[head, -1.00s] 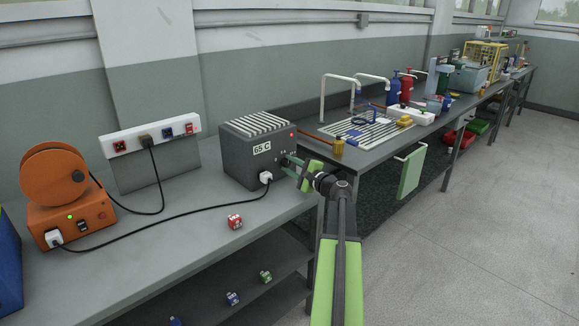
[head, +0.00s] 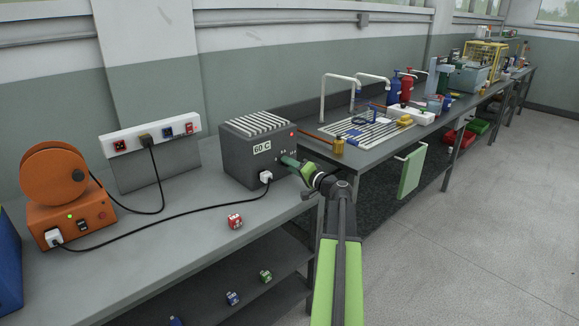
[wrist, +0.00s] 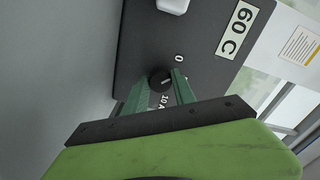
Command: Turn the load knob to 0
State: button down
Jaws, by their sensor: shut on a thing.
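The load knob (wrist: 159,79) is a small black round knob with a pale pointer line on the front of a dark grey box (head: 238,170). My gripper (wrist: 156,88) is shut on the knob, with one green finger on each side. In the head view my gripper (head: 290,162) is at the box's right face and hides the knob.
The box bears a "60 C" label (head: 262,147), a red light (head: 292,134) and a white plug (head: 266,177) with a black cable. A red die-like block (head: 235,221) lies on the bench near the front edge. An orange machine (head: 70,200) stands at left.

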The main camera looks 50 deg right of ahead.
jog(key=shift+n, duration=1.5)
jog(key=c, duration=1)
grip_release()
jog(key=shift+c, duration=0.2)
jog(key=s+a, duration=0.1)
jog(key=s, duration=1.6)
jog(key=shift+s, duration=0.25)
jog(key=shift+a+f, duration=0.1)
